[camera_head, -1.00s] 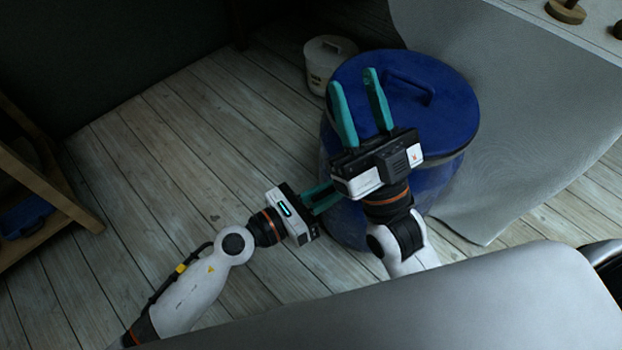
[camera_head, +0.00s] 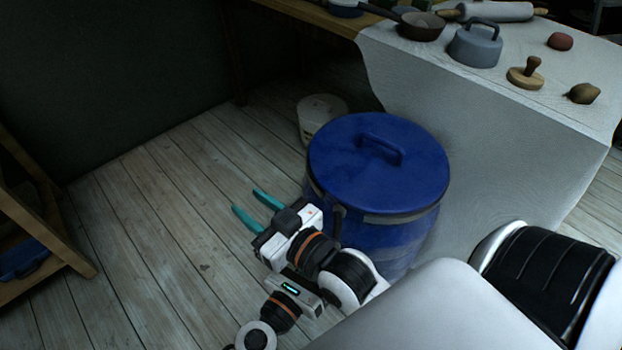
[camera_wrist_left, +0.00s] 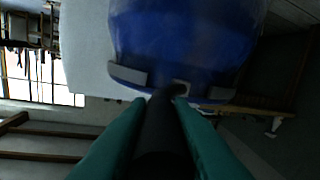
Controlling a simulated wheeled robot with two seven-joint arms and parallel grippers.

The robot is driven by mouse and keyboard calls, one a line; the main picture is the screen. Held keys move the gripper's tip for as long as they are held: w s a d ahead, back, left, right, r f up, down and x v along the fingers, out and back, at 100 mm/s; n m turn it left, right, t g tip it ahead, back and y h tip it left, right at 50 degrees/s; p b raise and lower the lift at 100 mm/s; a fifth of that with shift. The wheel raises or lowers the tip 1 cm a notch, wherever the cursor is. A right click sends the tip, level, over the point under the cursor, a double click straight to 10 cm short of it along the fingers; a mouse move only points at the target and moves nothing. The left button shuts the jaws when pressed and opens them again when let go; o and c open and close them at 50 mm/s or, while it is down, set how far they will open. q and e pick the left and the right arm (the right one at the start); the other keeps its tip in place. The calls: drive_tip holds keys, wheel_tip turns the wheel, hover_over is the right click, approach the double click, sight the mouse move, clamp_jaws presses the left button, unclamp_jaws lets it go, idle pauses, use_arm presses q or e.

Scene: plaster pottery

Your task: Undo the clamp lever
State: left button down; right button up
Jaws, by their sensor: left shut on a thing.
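The blue drum (camera_head: 372,235) stands on the floor with its blue lid (camera_head: 345,165) on and a grey clamp band (camera_head: 405,216) around the rim. The dark clamp lever (camera_wrist_left: 163,135) runs between the teal fingers of my left gripper (camera_wrist_left: 161,103) in the left wrist view, and they are shut on it. The lever's far end meets the band at the drum's rim. In the head view the left fingers are hidden behind my right arm. My right gripper (camera_head: 254,212) is open and empty, left of the drum, its fingers pointing away to the upper left.
A white bucket (camera_head: 318,112) stands behind the drum. A cloth-covered table (camera_head: 480,130) with a grey lidded pot (camera_head: 475,45), a brown pan (camera_head: 421,26) and a wooden stamp (camera_head: 526,74) is at right. A wooden shelf (camera_head: 50,262) is at left. The plank floor between is clear.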

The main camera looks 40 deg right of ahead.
idle(0.3)
use_arm(q)
drive_tip(key=c, duration=1.3)
unclamp_jaws()
drive_tip(key=shift+d, duration=0.1)
drive_tip(key=shift+s+a+f, duration=0.1)
drive_tip(key=shift+s+a, duration=0.1)
drive_tip(key=shift+a, duration=0.35)
drive_tip(key=b+v, duration=0.1)
drive_tip(key=v, duration=1)
use_arm(e)
drive_tip(key=shift+s+a+r+t+y, duration=0.1)
drive_tip(key=shift+a+r+t+y, duration=0.1)
drive_tip(key=shift+r+t, duration=0.55)
drive_tip(key=shift+a+r+t+y, duration=0.15)
drive_tip(key=shift+r+t, duration=0.3)
drive_tip(key=shift+r, duration=0.5)
drive_tip(key=shift+s+a+r+t+y, duration=0.1)
drive_tip(key=shift+r+t+y, duration=0.15)
drive_tip(key=shift+r+t, duration=0.5)
drive_tip(key=shift+r, duration=0.1)
